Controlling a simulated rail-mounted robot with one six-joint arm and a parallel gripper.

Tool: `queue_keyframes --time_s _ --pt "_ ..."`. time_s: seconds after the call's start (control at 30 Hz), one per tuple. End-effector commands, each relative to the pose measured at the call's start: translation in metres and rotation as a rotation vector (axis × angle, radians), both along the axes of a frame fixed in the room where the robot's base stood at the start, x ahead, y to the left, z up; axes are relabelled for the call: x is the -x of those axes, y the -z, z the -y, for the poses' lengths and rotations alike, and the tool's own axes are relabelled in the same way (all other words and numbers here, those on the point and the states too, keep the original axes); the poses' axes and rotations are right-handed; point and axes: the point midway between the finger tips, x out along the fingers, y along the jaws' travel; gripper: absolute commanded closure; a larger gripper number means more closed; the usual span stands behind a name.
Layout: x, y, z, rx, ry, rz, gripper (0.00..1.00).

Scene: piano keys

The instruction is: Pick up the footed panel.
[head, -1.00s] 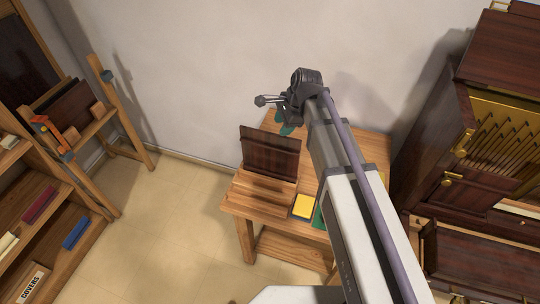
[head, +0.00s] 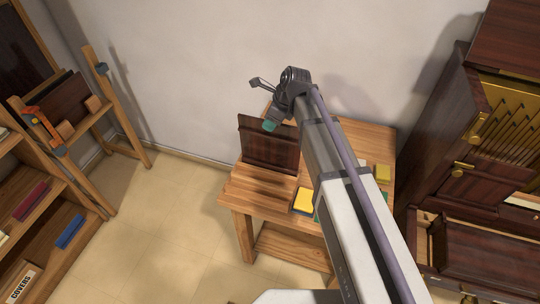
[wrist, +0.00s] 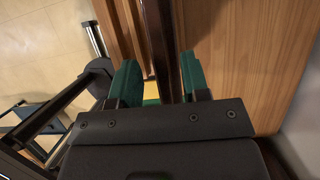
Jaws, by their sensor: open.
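The footed panel (head: 268,152) is a dark brown wooden board standing upright on the wooden table, near its left side. My gripper (head: 271,125) is over the panel's top edge, at the right half, with a green fingertip showing against it. In the wrist view, the two green fingers (wrist: 160,78) are apart, and the panel's dark top edge (wrist: 158,40) runs between them. The panel looks nearer the right finger. Whether either finger touches it cannot be told. The panel's foot is largely hidden in the wrist view.
The wooden table (head: 240,200) also bears a yellow block (head: 304,200) in front of the panel and another yellow block (head: 383,173) at the right. A dark cabinet (head: 460,150) stands at the right. Shelves (head: 40,215) and an easel (head: 112,105) stand at the left. The wall is behind.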

Motion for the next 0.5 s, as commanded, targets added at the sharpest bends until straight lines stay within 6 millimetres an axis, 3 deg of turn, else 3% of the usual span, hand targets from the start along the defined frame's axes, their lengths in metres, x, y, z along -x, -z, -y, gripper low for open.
queue_keyframes --time_s 0.03,0.13,0.5 --pt "-0.003 0.021 -0.004 0.000 -0.001 0.000 0.57" --pt "-0.005 0.037 -0.010 0.000 -0.001 0.000 0.57" --pt "-0.005 0.034 -0.012 0.000 -0.001 0.000 0.57"
